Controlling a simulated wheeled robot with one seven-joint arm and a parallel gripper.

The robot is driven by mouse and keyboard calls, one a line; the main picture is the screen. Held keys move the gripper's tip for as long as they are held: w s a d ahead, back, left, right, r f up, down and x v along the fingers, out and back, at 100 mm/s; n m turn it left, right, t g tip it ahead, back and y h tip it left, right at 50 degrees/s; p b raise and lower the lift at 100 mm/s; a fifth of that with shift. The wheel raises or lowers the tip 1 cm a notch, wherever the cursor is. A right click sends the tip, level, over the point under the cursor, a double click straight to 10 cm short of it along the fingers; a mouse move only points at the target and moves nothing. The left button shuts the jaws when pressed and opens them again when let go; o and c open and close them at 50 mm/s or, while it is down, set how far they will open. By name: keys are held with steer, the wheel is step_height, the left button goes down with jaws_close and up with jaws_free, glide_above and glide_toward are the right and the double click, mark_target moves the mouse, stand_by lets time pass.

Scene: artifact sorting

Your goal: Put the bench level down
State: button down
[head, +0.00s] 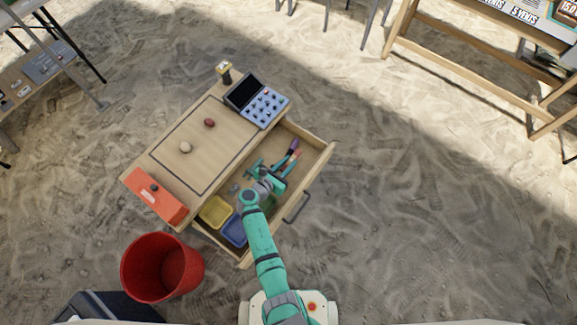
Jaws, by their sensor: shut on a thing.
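My gripper (259,174) is over the open drawer (318,153) of the wooden table (150,160), at the end of my teal arm. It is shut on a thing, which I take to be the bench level. The held thing is mostly hidden by the gripper and too small to make out, so I cannot tell whether it touches the drawer floor. Long purple and teal tools (289,155) lie in the drawer just right of the gripper. A small grey thing (233,188) lies to its left.
Yellow (216,211) and blue (234,231) trays sit at the drawer's near end. The tabletop holds a red stone (209,122), a pale stone (185,147), a button panel (264,107) and an orange box (155,199). A red bin (140,270) stands at front left. Sand at right is clear.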

steer(key=shift+d+f, duration=0.1)
steer(key=shift+f, duration=1.6)
steer(key=c, duration=1.6)
jaws_free()
steer(key=v, duration=1.2)
